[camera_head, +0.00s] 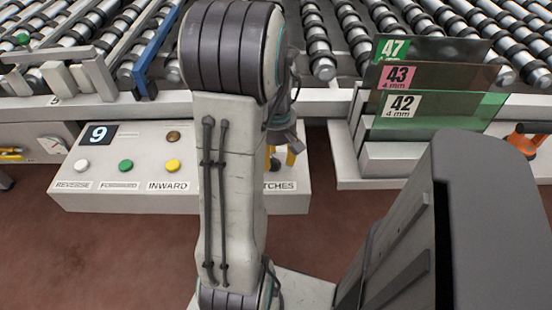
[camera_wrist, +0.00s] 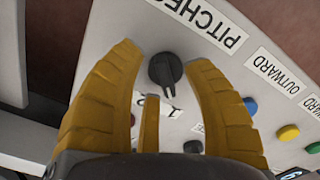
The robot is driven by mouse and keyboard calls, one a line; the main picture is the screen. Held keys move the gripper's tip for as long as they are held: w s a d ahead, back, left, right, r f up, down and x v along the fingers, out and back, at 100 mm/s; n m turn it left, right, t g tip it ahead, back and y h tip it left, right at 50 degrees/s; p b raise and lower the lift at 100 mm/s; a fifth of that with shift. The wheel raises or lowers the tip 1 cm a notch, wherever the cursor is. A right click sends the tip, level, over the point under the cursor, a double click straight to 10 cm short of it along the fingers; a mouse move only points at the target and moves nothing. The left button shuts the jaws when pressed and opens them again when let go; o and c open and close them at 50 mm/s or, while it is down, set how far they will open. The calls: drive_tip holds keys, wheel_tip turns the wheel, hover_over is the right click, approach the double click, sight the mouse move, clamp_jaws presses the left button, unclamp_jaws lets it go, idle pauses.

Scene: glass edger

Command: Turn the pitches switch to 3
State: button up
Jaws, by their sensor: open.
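The pitches switch (camera_wrist: 165,70) is a dark round knob with a pointer, on the pale control panel (camera_wrist: 130,20) beside the PITCHES label (camera_wrist: 200,22).
Blue (camera_wrist: 250,104) and green (camera_wrist: 288,132) buttons sit right of the gripper in the wrist view. In the head view, a display reading 9 (camera_head: 98,134) is on the panel's left. Glass sheets (camera_head: 425,105) stand in a rack to the right. Roller conveyors lie behind.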

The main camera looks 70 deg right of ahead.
drive_tip(key=shift+o, duration=0.2)
drive_tip(key=shift+f, duration=0.25)
clamp_jaws()
idle(0.3)
